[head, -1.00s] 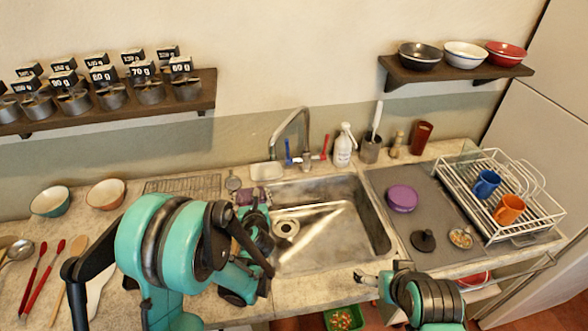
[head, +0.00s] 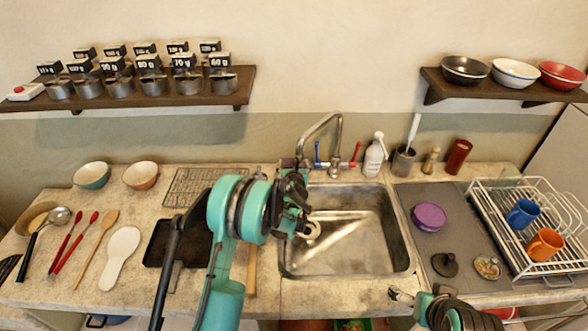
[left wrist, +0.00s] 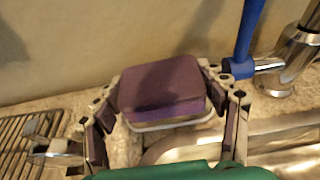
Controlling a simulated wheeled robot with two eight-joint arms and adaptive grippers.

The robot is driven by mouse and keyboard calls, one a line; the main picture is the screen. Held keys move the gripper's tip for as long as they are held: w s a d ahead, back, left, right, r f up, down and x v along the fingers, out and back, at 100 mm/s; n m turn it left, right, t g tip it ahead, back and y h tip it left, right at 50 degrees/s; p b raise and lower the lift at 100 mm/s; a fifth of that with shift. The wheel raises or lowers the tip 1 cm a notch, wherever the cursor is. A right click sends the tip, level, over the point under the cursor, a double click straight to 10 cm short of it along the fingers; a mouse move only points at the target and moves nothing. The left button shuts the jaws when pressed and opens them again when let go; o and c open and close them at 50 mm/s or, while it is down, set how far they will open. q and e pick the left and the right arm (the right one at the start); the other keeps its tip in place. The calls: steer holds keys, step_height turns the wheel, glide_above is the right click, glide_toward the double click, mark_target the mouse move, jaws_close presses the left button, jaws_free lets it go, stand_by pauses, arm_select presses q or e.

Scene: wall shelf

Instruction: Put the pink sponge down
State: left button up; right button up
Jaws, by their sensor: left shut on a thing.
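The pink sponge (left wrist: 162,85) looks mauve-purple and blocky in the left wrist view. My left gripper (head: 292,182) is shut on it, with a finger at each side. In the head view the sponge (head: 288,162) shows as a small patch beyond the gripper, at the sink's back left corner. A pale dish rim (left wrist: 172,124) shows right under the sponge; I cannot tell whether they touch. The gripper hides the dish in the head view. My right gripper (head: 399,296) is at the front edge, right of the sink; its jaws are too small to read.
The faucet (head: 335,150) with blue and red handles stands just right of the sponge. The blue handle (left wrist: 247,40) is close to the right finger. A wire rack (head: 200,187) lies to the left. The sink (head: 350,225) is empty. A soap bottle (head: 374,158) stands behind it.

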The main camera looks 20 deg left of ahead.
mark_target(294, 166)
arm_select(q)
steer(key=shift+w+a, duration=0.2)
steer(key=shift+w, duration=0.4)
steer(key=shift+w+a, duration=0.15)
steer(key=shift+w, duration=0.4)
steer(key=shift+w+f, duration=0.1)
steer(key=shift+f, duration=0.05)
step_height(294, 166, down, 3)
steer(key=shift+f+b, duration=0.2)
steer(key=shift+b, duration=0.55)
steer(key=shift+r, duration=0.1)
steer(key=o, duration=0.3)
steer(key=shift+f, duration=0.25)
steer(key=shift+o, duration=0.8)
steer(key=shift+r, duration=0.1)
